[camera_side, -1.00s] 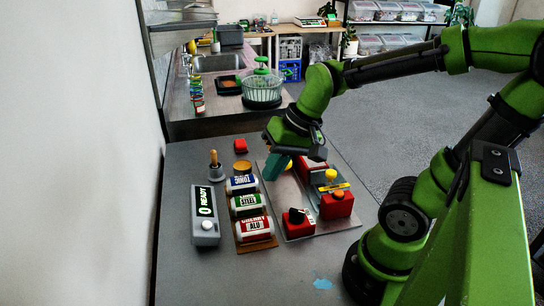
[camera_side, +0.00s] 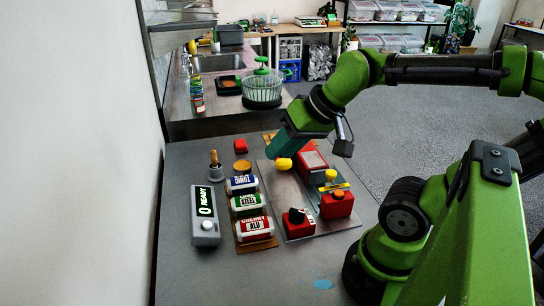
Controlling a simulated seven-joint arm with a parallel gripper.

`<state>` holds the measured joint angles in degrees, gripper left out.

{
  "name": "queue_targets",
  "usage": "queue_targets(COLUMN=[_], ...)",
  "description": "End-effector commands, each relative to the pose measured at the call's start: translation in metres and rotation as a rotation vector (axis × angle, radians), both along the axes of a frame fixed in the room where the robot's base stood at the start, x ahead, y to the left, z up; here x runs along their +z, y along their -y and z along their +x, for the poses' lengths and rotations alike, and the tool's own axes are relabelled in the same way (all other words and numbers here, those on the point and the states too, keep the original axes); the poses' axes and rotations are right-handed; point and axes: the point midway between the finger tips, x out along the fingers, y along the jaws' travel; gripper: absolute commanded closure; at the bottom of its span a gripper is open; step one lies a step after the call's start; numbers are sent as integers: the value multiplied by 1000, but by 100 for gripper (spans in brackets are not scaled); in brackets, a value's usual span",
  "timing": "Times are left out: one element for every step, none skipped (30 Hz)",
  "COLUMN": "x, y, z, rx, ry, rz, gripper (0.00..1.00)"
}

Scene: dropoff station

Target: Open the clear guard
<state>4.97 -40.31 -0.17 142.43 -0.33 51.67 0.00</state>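No clear guard stands out plainly at this size. A red box with an orange button (camera_side: 338,195) stands at the right of the grey metal plate (camera_side: 284,190). A yellow bar (camera_side: 333,187) crosses just behind that button, and a yellow knob (camera_side: 330,174) sits behind the bar. A clear cover there cannot be made out. My gripper (camera_side: 283,152), with teal fingers, points down at the plate's far left part. A round yellow knob (camera_side: 284,164) shows just below the fingertips; whether they touch cannot be told. The finger gap is not visible.
A red box with a grey top (camera_side: 313,160) stands right of my gripper. A red box with a black switch (camera_side: 296,217) is at the plate's front. Several labelled cans (camera_side: 248,204) lie on a brown tray (camera_side: 257,246). A grey READY box (camera_side: 205,232) is at left.

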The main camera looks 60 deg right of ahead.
Motion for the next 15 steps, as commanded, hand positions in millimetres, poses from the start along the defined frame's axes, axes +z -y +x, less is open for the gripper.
queue_targets(x=[0, 0, -1, -1, 0, 0, 1, 2, 5, 7, 9, 11, 14, 16, 20], y=[21, 36, 57, 74, 90, 112, 127, 142, 159, 169, 176, 183, 186, 187, 186], z=[7, 9, 10, 10, 8, 3, -1, -7, -15, -21, -26, -32, -36, -38, -40], rx=[-76, -129, -213, -284, -358, -461, -540, -621, -726, -795, -856, -923, -964, -995, -1027], ry=[-33, -64, -115, -158, -205, -265, -314, -359, -418, -454, -486, -522, -542, -560, -576], rz=[-3, -1, 8, 21, 35, 57, 75, 96, 123, 141, 157, 175, 186, 195, 204], gripper=[60, 56, 49, 45, 43, 43, 43, 43, 43, 43, 43, 43, 43, 43, 43])
